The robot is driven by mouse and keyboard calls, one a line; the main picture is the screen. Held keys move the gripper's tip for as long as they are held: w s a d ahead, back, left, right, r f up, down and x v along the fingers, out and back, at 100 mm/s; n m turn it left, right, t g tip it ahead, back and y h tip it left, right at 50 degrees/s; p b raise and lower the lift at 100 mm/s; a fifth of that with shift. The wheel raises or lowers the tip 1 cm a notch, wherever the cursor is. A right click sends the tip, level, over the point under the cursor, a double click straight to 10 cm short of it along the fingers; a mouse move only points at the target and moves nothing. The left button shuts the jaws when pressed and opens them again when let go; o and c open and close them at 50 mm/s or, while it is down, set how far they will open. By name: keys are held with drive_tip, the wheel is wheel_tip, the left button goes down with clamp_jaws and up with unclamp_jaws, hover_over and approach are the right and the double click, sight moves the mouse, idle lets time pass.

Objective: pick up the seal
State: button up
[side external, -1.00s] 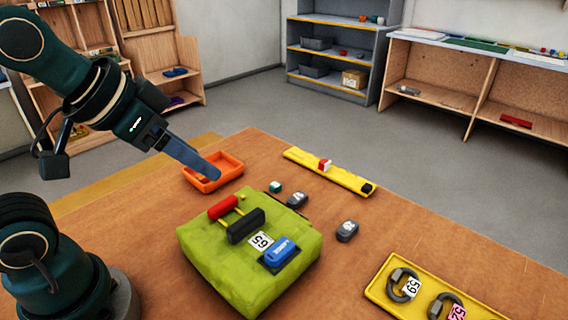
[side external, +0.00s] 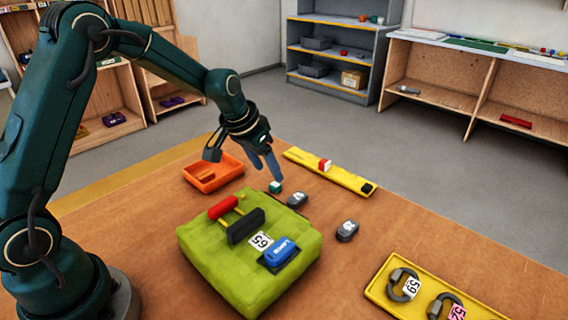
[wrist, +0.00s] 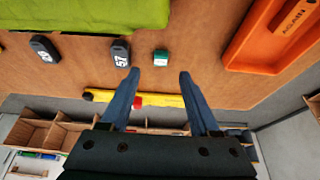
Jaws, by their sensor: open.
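My gripper (side external: 268,172) is open and empty, pointing down over the far part of the table. A small green cube with a pale face (side external: 276,187) sits on the table just below the fingertips; it also shows in the wrist view (wrist: 160,57), in line with the gap between my two blue fingers (wrist: 160,74). Beside it lies a dark grey rounded piece with a white number (side external: 298,200), seen as 57 in the wrist view (wrist: 121,53). A similar grey piece (side external: 347,231) lies farther right. I cannot tell for sure which piece is the seal.
A green pack (side external: 215,268) with a red handle (side external: 223,207) and blue device (side external: 280,251) stands nearby. An orange tray (side external: 212,188) is at left. A yellow strip (side external: 300,157) holds small pieces. A yellow tray (side external: 376,291) with numbered grey rings is at right.

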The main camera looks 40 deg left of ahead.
sight(274, 185)
drive_tip(key=shift+x, duration=2.65)
drive_tip(key=shift+s, duration=0.15)
clamp_jaws()
